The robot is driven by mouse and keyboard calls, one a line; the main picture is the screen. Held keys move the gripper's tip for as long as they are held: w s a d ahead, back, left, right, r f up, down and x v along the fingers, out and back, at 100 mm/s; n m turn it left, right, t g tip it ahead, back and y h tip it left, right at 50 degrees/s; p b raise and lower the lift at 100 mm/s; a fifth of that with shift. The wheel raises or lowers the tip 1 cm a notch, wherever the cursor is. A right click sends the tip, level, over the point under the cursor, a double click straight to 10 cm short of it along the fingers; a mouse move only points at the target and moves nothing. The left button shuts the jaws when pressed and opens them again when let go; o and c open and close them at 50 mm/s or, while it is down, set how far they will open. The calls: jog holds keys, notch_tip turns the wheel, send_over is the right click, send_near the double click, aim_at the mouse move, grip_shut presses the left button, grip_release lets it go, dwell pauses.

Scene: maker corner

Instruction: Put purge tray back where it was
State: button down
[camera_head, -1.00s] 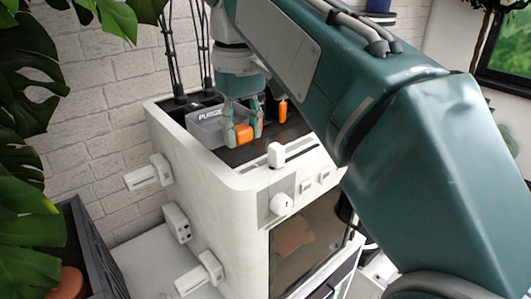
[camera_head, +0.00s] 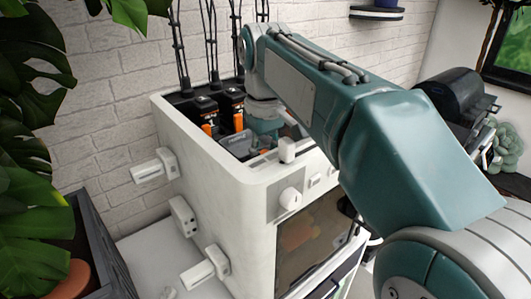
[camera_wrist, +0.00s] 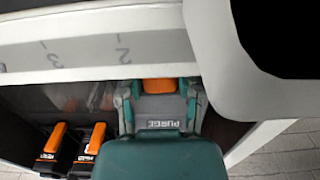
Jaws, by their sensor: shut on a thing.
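The purge tray is a grey box with a PURGE label and an orange handle; in the wrist view the tray (camera_wrist: 160,123) shows between my fingers. My gripper (camera_wrist: 159,98) is shut on the tray at its orange handle (camera_wrist: 158,86). In the head view my gripper (camera_head: 263,143) is down inside the open top of the white printer (camera_head: 210,165), with a grey part of the tray (camera_head: 237,143) showing to its left. The tray's underside is hidden, so I cannot tell whether it touches the surface below.
Two black tool heads with orange levers (camera_head: 207,117) (camera_head: 234,108) stand behind and left of my gripper. The printer's white front rim with a raised knob (camera_head: 287,150) is close in front. A potted plant (camera_head: 30,200) fills the left side.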

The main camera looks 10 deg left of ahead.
jog(key=shift+c, duration=1.5)
grip_release()
jog(key=shift+d, duration=0.2)
jog(key=shift+a+r, duration=0.1)
jog(key=shift+r, duration=0.4)
notch_tip(320, 180, up, 6)
jog(key=shift+r, duration=0.25)
